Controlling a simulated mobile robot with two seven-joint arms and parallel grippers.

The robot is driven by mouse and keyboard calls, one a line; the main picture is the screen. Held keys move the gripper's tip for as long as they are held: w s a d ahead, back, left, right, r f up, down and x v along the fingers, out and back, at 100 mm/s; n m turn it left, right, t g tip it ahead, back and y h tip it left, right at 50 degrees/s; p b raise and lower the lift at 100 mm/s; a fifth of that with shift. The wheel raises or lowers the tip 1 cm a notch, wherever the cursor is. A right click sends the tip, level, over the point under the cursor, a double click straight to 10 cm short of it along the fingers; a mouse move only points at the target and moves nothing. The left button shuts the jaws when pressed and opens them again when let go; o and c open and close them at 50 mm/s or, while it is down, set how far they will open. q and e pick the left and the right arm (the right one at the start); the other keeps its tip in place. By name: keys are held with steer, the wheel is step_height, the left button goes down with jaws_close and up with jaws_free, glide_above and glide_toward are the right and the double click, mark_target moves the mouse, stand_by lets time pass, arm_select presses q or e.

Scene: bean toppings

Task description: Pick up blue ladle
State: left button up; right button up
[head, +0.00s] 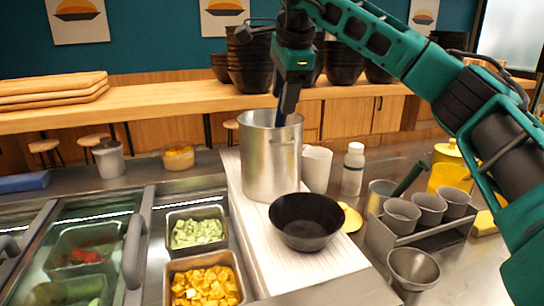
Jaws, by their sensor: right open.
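A tall silver pot (262,165) stands on the white ribbed board. A small dark blue piece (280,118), likely the blue ladle's handle, shows at the pot's mouth just below my right gripper; the rest of the ladle is hidden inside the pot. My right gripper (287,103) points down over the pot's right rim, its jaws open around or right beside that blue piece; I cannot tell if they touch it. My left gripper is not in view.
A black bowl (306,222) sits in front of the pot on the white board (325,262). A white cup (317,168) and a white bottle (353,170) stand right of it. Topping trays (205,280) lie left, a rack of metal cups (402,214) right. Stacked black bowls (250,62) line the back shelf.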

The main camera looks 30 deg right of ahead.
mark_target(279, 121)
steer(key=x, duration=0.4)
steer(key=shift+w+a+f, duration=0.1)
steer(key=shift+f, duration=0.2)
jaws_close()
